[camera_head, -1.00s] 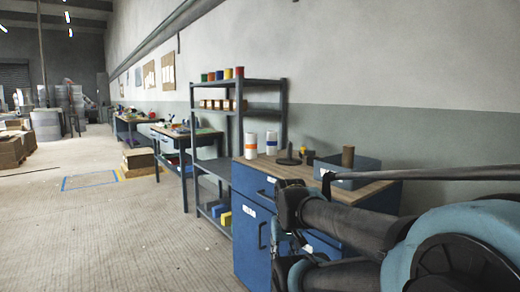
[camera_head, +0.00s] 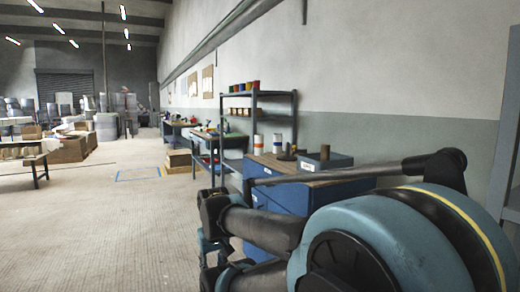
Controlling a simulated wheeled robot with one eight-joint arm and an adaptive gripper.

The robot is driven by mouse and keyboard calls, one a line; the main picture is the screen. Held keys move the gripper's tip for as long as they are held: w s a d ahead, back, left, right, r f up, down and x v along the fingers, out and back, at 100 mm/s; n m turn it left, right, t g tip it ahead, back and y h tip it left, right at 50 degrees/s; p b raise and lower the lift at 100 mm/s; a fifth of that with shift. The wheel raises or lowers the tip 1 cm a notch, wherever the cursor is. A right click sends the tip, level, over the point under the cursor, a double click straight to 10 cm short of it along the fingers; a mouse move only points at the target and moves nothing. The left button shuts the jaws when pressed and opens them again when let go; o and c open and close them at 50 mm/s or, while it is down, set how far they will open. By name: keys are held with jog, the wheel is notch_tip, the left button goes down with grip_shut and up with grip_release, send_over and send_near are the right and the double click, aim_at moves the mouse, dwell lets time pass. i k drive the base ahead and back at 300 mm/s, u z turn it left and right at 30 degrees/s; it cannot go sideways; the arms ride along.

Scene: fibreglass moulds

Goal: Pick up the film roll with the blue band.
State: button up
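Two white film rolls stand upright at the left end of a blue cabinet's wooden top (camera_head: 268,163). The one on the right has a blue band (camera_head: 277,143). The one on the left has an orange band (camera_head: 258,145). My arm fills the lower right of the view, well in front of the cabinet and apart from the rolls. I cannot make out my gripper's fingers in this view.
A dark object and a brown cylinder with a blue-grey box (camera_head: 325,160) share the cabinet top. A metal shelf (camera_head: 272,118) stands behind it, with workbenches further back. A table with rolls (camera_head: 30,158) is at left. The floor between is open.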

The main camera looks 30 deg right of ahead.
aim_at(277, 142)
jog(key=u, duration=0.4)
jog(key=i, duration=2.55)
jog(key=z, duration=1.35)
jog(key=i, duration=0.65)
jog(key=z, duration=0.4)
